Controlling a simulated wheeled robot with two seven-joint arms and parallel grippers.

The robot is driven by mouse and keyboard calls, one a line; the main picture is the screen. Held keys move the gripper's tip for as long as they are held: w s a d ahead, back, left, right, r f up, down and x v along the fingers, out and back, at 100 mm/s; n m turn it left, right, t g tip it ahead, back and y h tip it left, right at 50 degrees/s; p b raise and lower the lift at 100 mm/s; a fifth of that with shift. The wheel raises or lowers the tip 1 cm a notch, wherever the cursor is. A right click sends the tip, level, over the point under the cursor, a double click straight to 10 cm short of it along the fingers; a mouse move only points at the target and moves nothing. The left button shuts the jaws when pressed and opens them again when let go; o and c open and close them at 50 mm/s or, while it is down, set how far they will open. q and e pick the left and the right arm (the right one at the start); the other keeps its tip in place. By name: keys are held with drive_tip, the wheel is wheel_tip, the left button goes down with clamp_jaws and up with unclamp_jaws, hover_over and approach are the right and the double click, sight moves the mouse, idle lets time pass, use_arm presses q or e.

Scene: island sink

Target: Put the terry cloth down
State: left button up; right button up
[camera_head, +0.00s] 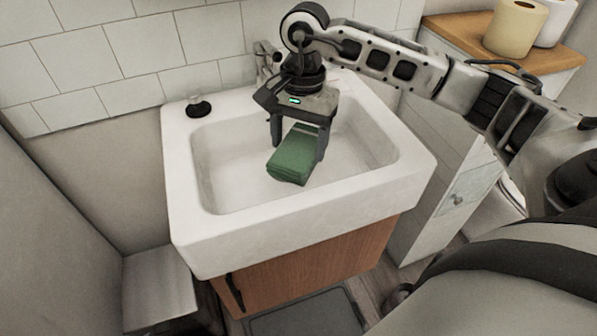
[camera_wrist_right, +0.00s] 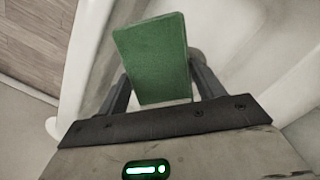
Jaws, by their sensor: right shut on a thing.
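The terry cloth (camera_head: 293,155) is a green folded bundle. My right gripper (camera_head: 298,150) points down over the sink basin and is shut on the cloth, with one finger on each side of it. The cloth hangs above or in the white sink (camera_head: 235,228); I cannot tell whether it touches the basin floor. In the right wrist view the cloth (camera_wrist_right: 153,58) sits between the two dark fingers, and its flat green face fills the middle. My left gripper is not in view.
A faucet (camera_head: 264,58) stands behind the gripper at the sink's back edge. A black round stopper-like piece (camera_head: 198,107) sits on the sink's back left corner. A wooden shelf with paper rolls (camera_head: 514,27) is at the upper right.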

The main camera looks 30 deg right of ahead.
sight(301, 141)
wheel_tip(301, 141, down, 9)
drive_tip(key=shift+r, duration=0.1)
idle(0.3)
drive_tip(key=shift+f, duration=0.25)
drive_tip(key=o, duration=0.9)
drive_tip(key=shift+r, duration=0.1)
drive_tip(key=shift+r, duration=0.15)
drive_tip(key=r, duration=0.8)
drive_tip(key=d+r, duration=0.1)
drive_tip(key=r, duration=0.3)
drive_tip(key=shift+w+d, duration=0.1)
drive_tip(key=shift+w, duration=0.3)
